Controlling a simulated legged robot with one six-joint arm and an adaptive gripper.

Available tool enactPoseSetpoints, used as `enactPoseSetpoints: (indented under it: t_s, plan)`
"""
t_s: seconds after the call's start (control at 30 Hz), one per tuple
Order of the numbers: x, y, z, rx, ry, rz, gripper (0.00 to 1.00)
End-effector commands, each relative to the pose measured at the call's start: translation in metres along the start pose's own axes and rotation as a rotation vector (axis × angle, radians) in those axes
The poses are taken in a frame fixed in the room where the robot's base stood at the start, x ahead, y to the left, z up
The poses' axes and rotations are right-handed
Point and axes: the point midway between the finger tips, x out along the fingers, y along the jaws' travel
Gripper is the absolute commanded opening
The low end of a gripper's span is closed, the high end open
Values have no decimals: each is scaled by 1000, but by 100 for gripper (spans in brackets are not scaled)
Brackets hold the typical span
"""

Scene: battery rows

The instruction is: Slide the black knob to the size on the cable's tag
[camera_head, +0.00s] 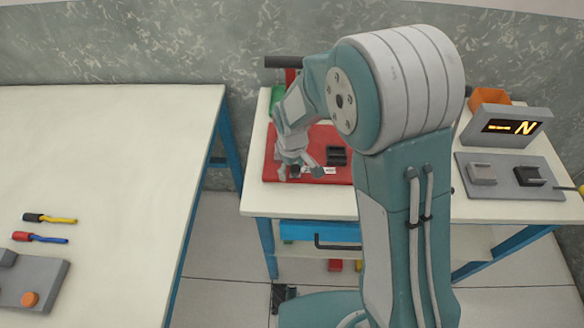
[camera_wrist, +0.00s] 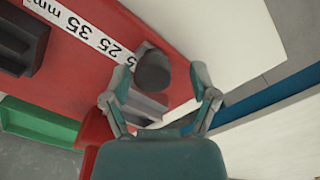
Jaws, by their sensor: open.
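The black knob (camera_wrist: 153,70) is a dark round cap in the wrist view, by the end of a white scale strip (camera_wrist: 90,35) on the red base (camera_wrist: 185,45). The strip reads 25 and 35 mm; the knob's end is partly covered. My gripper (camera_wrist: 162,84) is open, with one finger on each side of the knob and no clear contact. In the head view my gripper (camera_head: 302,172) is low over the red base (camera_head: 272,170), and I cannot make out the knob there. I see no readable cable tag.
A black block (camera_head: 337,155) stands on the red base. A green bin (camera_wrist: 35,122) is beside it. At the right are a display (camera_head: 515,127) and a grey clamp board (camera_head: 510,188).

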Motion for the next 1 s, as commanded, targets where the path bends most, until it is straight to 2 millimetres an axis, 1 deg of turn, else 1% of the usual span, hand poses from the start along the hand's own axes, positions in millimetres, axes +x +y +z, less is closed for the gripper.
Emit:
enactPoseSetpoints:
  t_s: [0.13, 0.23, 0.5, 0.6, 0.7, 0.8, 1.0]
  plan:
    - [-5, 1, 0, 1, 3, 0, 76]
    - [-17, 1, -1, 0, 4, 1, 76]
    - [-73, -1, -3, 0, 4, 3, 76]
    - [-92, -2, -4, 0, 2, 3, 76]
    - [-106, -2, -4, 0, 0, 3, 76]
    - [-115, -2, -4, 0, -1, 2, 76]
    - [-118, -2, -4, 0, -3, 1, 76]
